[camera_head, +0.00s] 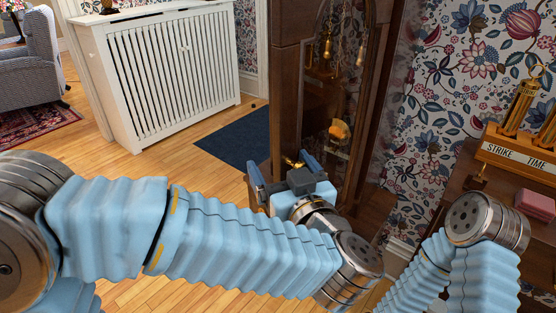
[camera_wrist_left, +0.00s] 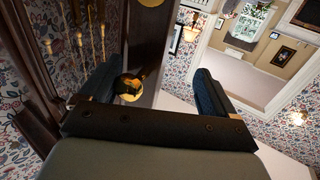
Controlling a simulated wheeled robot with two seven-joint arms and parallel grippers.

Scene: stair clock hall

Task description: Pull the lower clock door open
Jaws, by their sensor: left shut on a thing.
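In the left wrist view, the round knob (camera_wrist_left: 128,87) lies between the dark blue fingers, closer to the left one. I cannot tell whether the door stands ajar. My right arm shows at the lower right, but its gripper is out of view.
Wood floor is open at left.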

